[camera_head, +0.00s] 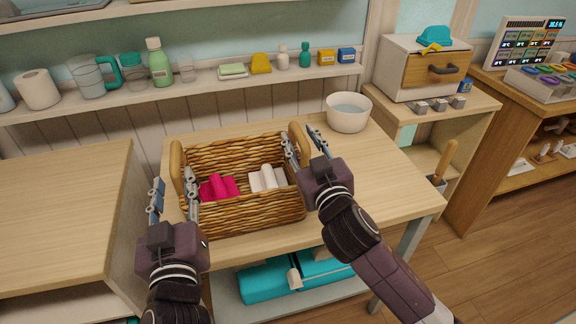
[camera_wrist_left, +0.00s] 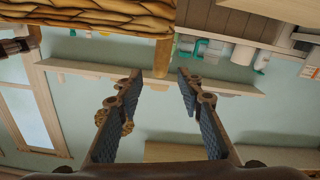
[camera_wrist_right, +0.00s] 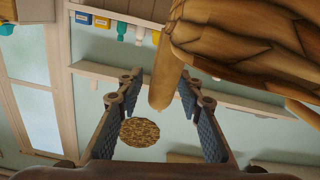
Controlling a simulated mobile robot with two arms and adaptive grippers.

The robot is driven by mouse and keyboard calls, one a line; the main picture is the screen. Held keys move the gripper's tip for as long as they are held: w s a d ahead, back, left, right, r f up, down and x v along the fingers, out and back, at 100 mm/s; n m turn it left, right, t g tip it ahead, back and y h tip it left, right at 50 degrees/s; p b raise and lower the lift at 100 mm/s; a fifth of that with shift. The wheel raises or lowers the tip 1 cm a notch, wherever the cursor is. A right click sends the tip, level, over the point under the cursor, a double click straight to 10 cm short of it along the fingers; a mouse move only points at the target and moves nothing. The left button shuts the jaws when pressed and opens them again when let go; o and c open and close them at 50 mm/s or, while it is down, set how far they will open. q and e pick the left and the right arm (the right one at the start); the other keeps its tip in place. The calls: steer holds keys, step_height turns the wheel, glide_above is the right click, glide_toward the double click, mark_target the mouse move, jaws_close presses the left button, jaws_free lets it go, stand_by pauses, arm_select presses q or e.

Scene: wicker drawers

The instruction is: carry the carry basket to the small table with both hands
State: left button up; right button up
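The wicker carry basket (camera_head: 250,216) stands upright on a light wooden table (camera_head: 385,190), with pink rolls (camera_head: 219,187) and white rolls (camera_head: 267,178) inside. Its wooden handles rise at its left (camera_head: 177,165) and right (camera_head: 298,142) ends. My left gripper (camera_head: 174,184) is open at the left handle; in the left wrist view that handle (camera_wrist_left: 162,58) shows between the spread fingers. My right gripper (camera_head: 303,140) is open at the right handle; in the right wrist view the handle (camera_wrist_right: 165,82) reaches between the fingers, with gaps visible. Contact cannot be told.
A white bowl (camera_head: 348,112) stands at the table's back right. A wooden cabinet (camera_head: 65,210) is close on the left. A shelf (camera_head: 205,88) with bottles runs behind. A drawer unit (camera_head: 395,72) stands on a stand at the right. Teal boxes (camera_head: 265,281) sit below.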

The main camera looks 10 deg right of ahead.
arm_select(q)
steer(key=shift+s, duration=0.35)
arm_select(e)
steer(key=shift+s, duration=0.2)
steer(key=s+d, duration=0.1)
steer(key=s, duration=1)
steer(key=shift+s+d, duration=0.25)
steer(key=shift+d, duration=0.1)
